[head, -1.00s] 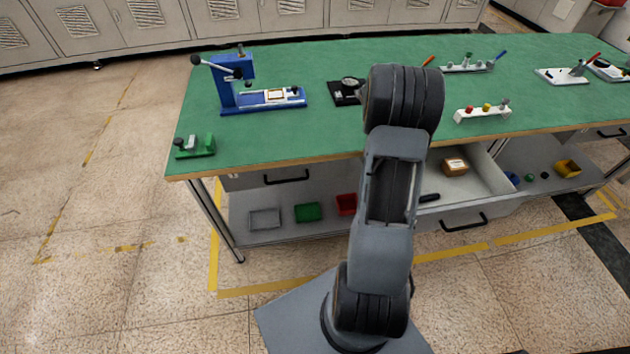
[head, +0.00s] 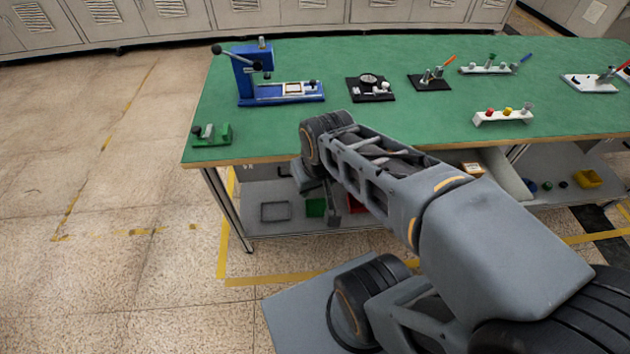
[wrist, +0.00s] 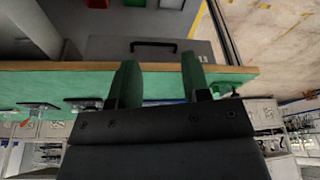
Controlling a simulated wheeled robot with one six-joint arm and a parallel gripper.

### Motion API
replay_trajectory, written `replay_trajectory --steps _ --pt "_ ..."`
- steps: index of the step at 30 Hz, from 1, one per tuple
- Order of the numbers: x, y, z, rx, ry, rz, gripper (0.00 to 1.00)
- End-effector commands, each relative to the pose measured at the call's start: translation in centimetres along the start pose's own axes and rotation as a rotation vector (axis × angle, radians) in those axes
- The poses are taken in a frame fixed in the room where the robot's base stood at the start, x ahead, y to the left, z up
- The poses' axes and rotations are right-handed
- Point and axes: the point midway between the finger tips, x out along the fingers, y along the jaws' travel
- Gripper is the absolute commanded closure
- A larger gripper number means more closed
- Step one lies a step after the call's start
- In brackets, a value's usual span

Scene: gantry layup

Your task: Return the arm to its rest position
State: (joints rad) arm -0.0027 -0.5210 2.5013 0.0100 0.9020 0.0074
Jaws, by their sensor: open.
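My arm (head: 390,180) is folded, with its elbow low at the right and its forearm reaching up and left toward the bench's front edge. My gripper (wrist: 160,78) shows in the wrist view with two fingers apart and nothing between them. In the head view it hangs below the wrist, in front of the bench, partly hidden by the arm. The wrist view is upside down and shows the bench edge and a drawer front behind the fingers.
The green bench (head: 290,135) carries a blue press (head: 250,75), a green fixture (head: 212,135), dark fixtures and a white peg strip (head: 503,117). Bins lie on the shelf below. The floor at left is clear.

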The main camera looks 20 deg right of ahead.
Motion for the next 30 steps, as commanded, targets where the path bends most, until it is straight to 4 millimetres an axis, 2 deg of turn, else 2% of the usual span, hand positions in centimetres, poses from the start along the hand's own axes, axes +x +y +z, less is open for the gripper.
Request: replay_trajectory --steps 8,11,18,21,30 --pt "-0.6 0.1 -0.2 -0.002 0.001 0.001 0.57" --pt "-2.0 0.0 -0.5 -0.005 0.008 0.002 0.57" --pt "-7.8 -0.2 -1.9 -0.016 0.043 0.001 0.57" --pt "-9.2 -0.2 -2.2 -0.020 0.055 0.001 0.57" --pt "-8.9 -0.2 -2.1 -0.021 0.057 0.001 0.57"
